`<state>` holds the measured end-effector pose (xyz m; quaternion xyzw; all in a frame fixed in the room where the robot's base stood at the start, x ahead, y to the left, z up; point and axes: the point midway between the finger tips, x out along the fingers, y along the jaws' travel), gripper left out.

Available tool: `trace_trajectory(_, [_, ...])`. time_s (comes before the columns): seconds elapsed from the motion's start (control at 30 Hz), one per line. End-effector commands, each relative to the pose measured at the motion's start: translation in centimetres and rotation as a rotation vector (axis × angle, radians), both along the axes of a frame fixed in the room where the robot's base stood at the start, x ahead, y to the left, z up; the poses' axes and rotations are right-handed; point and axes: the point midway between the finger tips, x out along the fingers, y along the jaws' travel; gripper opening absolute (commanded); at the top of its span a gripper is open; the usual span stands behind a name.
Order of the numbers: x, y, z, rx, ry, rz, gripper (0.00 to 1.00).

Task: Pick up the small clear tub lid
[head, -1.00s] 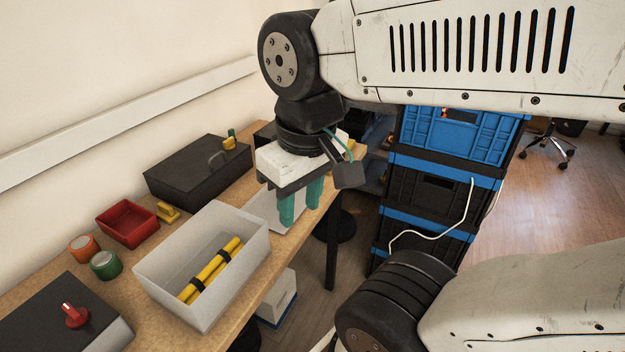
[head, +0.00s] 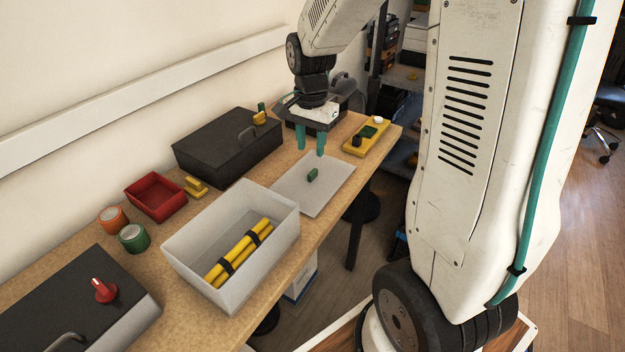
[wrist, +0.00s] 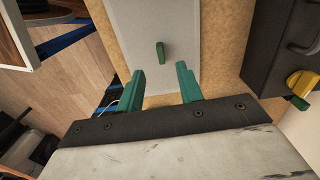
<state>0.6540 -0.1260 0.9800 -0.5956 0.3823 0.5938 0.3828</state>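The small clear tub lid (head: 326,197) is a flat, greyish see-through sheet lying on the wooden bench, to the right of the clear tub. A small green grip (head: 312,175) stands up near its middle. The lid (wrist: 190,25) and its green grip (wrist: 160,52) also show in the wrist view. My gripper (head: 311,152) is open and empty, its teal fingers pointing down above the far part of the lid. In the wrist view the grip lies ahead of the gap between my fingertips (wrist: 160,72), apart from both.
The open clear tub (head: 190,270) holds yellow rods with black bands. A black box (head: 215,150) with a handle stands at the wall, left of the lid. A yellow tray (head: 353,152) lies beyond the lid. A red bin (head: 155,197) and tape rolls stand farther left.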

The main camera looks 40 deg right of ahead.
Motion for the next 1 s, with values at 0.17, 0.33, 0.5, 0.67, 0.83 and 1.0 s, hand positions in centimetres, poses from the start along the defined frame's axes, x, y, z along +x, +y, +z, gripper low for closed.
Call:
trace_trajectory(0.17, [0.6,-0.5,-1.8,0.001,0.005,-0.042,0.36])
trace_trajectory(0.33, [0.6,-0.6,-3.7,0.001,0.005,-0.041,0.36])
trace_trajectory(0.5, [0.5,-1.0,-6.1,0.001,0.007,-0.04,0.36])
trace_trajectory(0.67, [0.5,-1.1,-8.2,0.002,0.006,-0.039,0.36])
trace_trajectory(0.83, [0.5,-1.1,-8.7,0.001,0.003,-0.039,0.36])
trace_trajectory(1.0, [0.5,-1.1,-8.6,0.001,0.003,-0.038,0.28])
